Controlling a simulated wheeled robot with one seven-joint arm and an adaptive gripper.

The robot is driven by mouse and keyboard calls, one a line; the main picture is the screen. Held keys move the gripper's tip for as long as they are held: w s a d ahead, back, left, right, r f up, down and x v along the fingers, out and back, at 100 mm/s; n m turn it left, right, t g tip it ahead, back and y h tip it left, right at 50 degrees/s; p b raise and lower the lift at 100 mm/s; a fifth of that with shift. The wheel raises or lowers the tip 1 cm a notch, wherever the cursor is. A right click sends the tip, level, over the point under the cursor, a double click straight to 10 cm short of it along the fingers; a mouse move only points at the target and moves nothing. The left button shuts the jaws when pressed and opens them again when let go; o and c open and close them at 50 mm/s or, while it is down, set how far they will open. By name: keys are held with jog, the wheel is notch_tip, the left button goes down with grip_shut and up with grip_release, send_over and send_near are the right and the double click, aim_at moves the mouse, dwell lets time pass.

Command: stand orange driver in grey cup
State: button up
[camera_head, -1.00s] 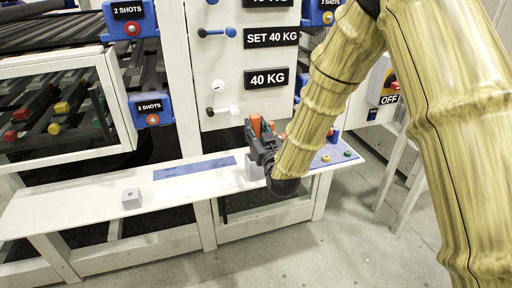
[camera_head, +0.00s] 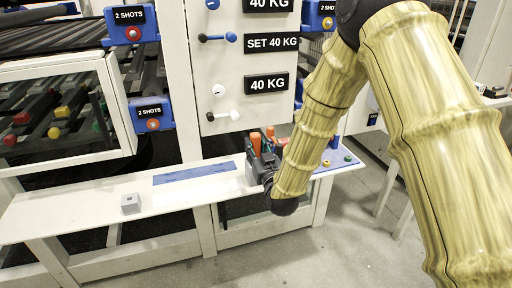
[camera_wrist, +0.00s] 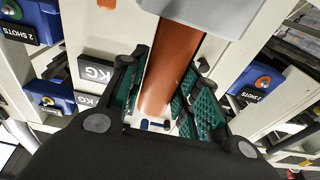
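The orange driver (camera_wrist: 172,68) is between the green-padded fingers of my gripper (camera_wrist: 165,95), with the pads close against its sides. In the head view, its orange handle (camera_head: 255,142) stands upright above my gripper (camera_head: 266,160), at the right part of the white bench. A light grey block-like piece (camera_wrist: 215,12), probably the grey cup, covers one end of the driver in the wrist view. In the head view it shows in part (camera_head: 250,173) just left of my gripper. Whether the driver's end is inside it or behind it, I cannot tell.
A small grey box (camera_head: 131,204) sits on the bench (camera_head: 70,212) at the left. A blue mat (camera_head: 195,172) lies along the bench's back. Another orange item (camera_head: 270,131) is behind my gripper.

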jog(key=shift+o, duration=1.4)
jog(key=shift+s+r, duration=0.1)
jog(key=shift+r, duration=0.05)
jog(key=v, duration=1.1)
jog(key=shift+s+d, duration=0.15)
jog(key=shift+s, duration=0.2)
